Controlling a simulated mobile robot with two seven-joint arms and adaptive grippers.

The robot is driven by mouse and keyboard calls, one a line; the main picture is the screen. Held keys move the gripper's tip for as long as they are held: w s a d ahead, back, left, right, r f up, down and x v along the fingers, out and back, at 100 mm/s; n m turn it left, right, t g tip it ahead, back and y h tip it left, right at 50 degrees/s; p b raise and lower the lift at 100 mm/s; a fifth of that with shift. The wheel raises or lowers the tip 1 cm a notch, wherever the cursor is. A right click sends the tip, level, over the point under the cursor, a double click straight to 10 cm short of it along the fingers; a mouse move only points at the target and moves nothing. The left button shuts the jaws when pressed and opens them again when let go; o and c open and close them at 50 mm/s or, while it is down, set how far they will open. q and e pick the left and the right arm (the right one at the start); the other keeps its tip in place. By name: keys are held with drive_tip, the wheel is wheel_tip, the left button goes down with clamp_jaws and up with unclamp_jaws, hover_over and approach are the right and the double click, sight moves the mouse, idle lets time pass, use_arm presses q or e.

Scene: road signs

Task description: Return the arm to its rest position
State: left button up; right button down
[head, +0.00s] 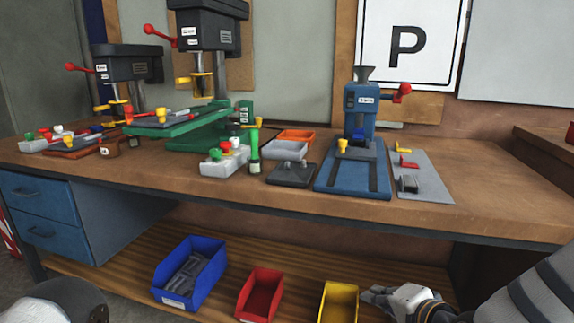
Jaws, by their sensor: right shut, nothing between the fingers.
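My right gripper (374,293) shows at the lower right, below the level of the bench top. Its arm comes in from the right edge. Its fingers point left, beside the yellow bin (341,290) in the picture. It is shut and empty. A rounded white and dark part of my own body shows at the lower left corner. My left gripper is not visible.
The wooden workbench (480,212) carries a blue press (362,112), green and dark drill presses, trays and small coloured parts. A blue bin (203,245) and a red bin (259,285) stand on the lower shelf. The bench's front edge lies above my right gripper in the picture.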

drive_tip(key=s+f+n+g+h+p, duration=0.1)
drive_tip(key=s+f+n+g, duration=0.2)
drive_tip(key=s+f, duration=0.6)
drive_tip(key=s+f+n+g, duration=0.2)
drive_tip(key=s+f+g, duration=0.25)
drive_tip(key=s, duration=0.85)
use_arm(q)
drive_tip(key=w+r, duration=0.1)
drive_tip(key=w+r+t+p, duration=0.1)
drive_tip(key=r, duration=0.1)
use_arm(e)
drive_tip(key=s+d+f+n+g+h, duration=0.1)
drive_tip(key=s+d+n+g, duration=0.1)
drive_tip(key=s, duration=1)
drive_tip(key=s+d+f+n+g+h, duration=0.1)
drive_tip(key=s+d+n+g+h, duration=0.1)
drive_tip(key=s, duration=1.1)
drive_tip(key=shift+d+f+n+g, duration=0.3)
drive_tip(key=shift+d+n+g, duration=0.15)
drive_tip(key=shift+n+g, duration=0.5)
